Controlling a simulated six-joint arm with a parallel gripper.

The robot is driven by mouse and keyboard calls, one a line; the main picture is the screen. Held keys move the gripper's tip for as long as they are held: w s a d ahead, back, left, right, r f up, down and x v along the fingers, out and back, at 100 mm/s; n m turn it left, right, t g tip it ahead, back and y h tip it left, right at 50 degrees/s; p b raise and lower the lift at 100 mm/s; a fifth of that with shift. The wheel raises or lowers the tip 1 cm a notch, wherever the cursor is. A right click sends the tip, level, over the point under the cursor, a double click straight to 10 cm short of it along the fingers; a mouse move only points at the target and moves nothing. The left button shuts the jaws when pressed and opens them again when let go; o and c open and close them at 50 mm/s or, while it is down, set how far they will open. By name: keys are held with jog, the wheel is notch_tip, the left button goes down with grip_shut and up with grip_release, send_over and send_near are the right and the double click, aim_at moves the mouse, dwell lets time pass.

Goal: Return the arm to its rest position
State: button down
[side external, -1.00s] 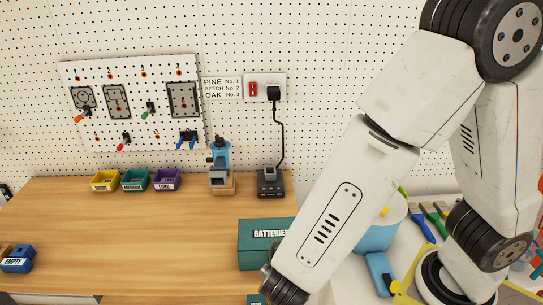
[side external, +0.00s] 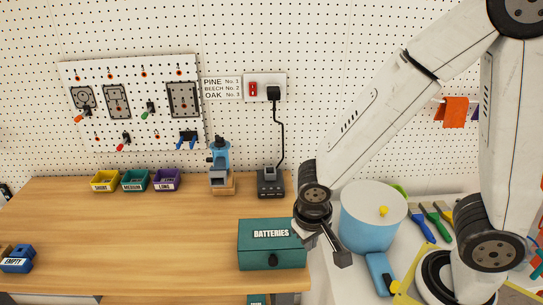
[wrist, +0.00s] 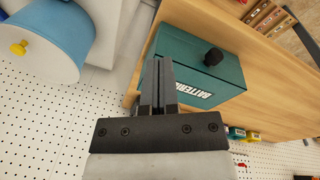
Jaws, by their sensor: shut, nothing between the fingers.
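My gripper (side external: 341,257) hangs at the right end of the wooden bench, just right of the green BATTERIES box (side external: 258,250). In the wrist view my gripper (wrist: 159,66) has its two fingers together with nothing between them. The BATTERIES box (wrist: 205,62) with its dark knob lies beyond the fingers in that view. The gripper appears apart from the box, though the exact gap cannot be told.
A blue drum with a white lid (side external: 370,217) stands close to the right of my gripper. A charger (side external: 270,183), a blue tool (side external: 219,168) and small bins (side external: 135,180) line the back of the bench. The bench's middle (side external: 150,235) is clear.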

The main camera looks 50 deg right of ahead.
jog(key=w+d+r+n+t+y, duration=0.1)
jog(key=w+d+r+n+t, duration=0.1)
jog(key=d, duration=0.4)
jog(key=shift+d+r+n+y, duration=0.3)
jog(key=shift+d+n, duration=0.05)
jog(key=shift+n, duration=0.25)
dwell(0.8)
